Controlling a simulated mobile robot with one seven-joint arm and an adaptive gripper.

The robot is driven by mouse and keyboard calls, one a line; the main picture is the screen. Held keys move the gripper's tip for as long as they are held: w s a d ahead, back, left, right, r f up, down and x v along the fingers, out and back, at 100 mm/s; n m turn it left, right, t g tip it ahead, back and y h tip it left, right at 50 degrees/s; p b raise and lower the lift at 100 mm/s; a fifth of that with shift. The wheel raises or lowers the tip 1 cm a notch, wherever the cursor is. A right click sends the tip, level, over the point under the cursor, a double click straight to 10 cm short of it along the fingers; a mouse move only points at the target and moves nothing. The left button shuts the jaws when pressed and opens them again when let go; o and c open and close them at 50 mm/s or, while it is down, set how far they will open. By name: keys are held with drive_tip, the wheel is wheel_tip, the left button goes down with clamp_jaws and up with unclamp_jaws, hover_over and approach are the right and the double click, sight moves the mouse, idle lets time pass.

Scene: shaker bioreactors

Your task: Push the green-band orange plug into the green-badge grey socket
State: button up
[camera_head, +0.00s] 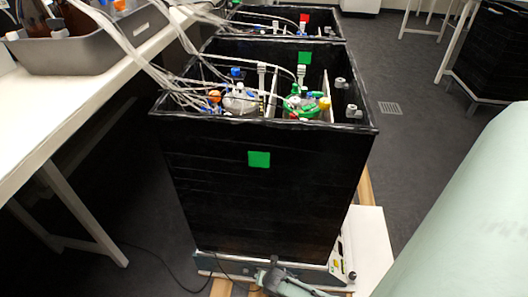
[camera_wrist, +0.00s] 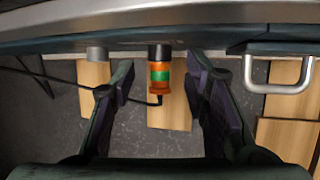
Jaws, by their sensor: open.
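The orange plug (camera_wrist: 160,86) with a green band shows in the wrist view, in line with a black cylindrical piece (camera_wrist: 158,53) under the shaker's edge. I cannot tell whether that piece is a socket or the plug's own nose. A grey cylindrical socket (camera_wrist: 97,54) sticks out from the same edge, to the left of the plug; no badge on it is visible. My gripper (camera_wrist: 160,68) is open, one finger on each side of the plug with gaps between. In the head view my gripper (camera_head: 271,277) is low at the shaker base, and the plug cannot be made out.
A black cable (camera_wrist: 62,84) runs from the left to the plug's near end. A metal handle (camera_wrist: 279,82) stands out on the right. The black shaker box (camera_head: 265,200) with a green badge (camera_head: 259,159) stands above the base. A white table (camera_head: 75,110) is at the left.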

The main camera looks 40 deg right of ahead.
drive_tip(key=shift+c, duration=0.2)
clamp_jaws()
drive_tip(key=shift+o, duration=0.2)
unclamp_jaws()
drive_tip(key=p+v, duration=1)
drive_tip(key=v, duration=0.1)
drive_tip(key=shift+p, duration=0.3)
